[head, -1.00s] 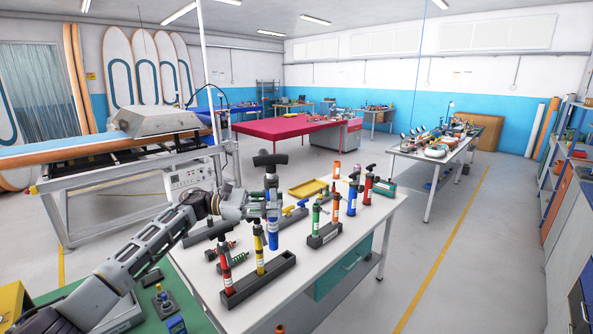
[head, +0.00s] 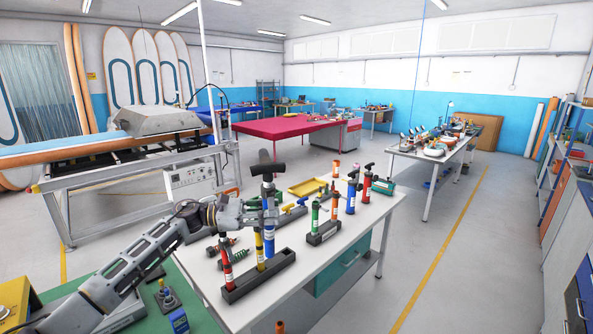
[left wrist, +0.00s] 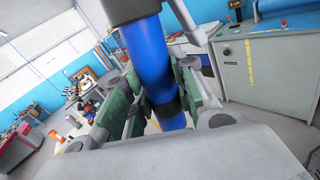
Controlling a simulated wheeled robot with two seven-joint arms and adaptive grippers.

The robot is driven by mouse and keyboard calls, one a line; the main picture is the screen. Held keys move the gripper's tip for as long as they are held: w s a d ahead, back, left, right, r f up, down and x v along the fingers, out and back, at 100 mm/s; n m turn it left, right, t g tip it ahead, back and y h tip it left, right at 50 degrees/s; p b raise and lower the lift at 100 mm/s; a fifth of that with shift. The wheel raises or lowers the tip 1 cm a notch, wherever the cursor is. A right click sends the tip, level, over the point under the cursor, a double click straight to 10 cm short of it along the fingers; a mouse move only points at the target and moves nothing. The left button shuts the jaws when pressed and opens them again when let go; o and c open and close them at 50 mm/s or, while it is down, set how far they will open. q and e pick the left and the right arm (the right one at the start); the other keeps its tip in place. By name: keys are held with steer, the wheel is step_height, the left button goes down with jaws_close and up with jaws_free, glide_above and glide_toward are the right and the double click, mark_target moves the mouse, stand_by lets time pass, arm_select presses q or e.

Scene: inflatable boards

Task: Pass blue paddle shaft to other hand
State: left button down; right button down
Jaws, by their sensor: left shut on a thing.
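The blue paddle shaft (head: 269,240) stands nearly upright above the white table, with a black T-shaped handle (head: 266,169) on top. My left gripper (head: 265,216) is shut on it. In the left wrist view the blue shaft (left wrist: 148,48) runs down between the green-padded fingers of the left gripper (left wrist: 158,95), with a dark band low on it. In the head view the shaft's lower end is close to the yellow tool and the dark rack; I cannot tell whether it touches them. My right gripper is in neither view.
The white table (head: 335,250) carries a dark rack (head: 258,275) with red and yellow tools, a second rack (head: 323,235) with upright tools, and a yellow tray (head: 308,187). A green surface (head: 200,305) lies at the lower left. The floor right of the table is clear.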

arm_select(q)
steer(key=s+a+f+n+t+y, duration=0.4)
steer(key=s+f+n+t+y, duration=0.1)
steer(key=f, duration=0.5)
steer(key=s+a+f+n+t+y, duration=0.5)
steer(key=s+f+n+y, duration=0.1)
steer(key=f, duration=0.4)
steer(key=s+a+f+n+t+y, duration=0.5)
steer(key=s+f+y, duration=0.1)
steer(key=f, duration=0.4)
steer(key=shift+s+n+t+y, duration=0.3)
steer(key=shift+s+t+y, duration=0.1)
steer(key=shift+s, duration=0.45)
stand_by(0.3)
stand_by(0.3)
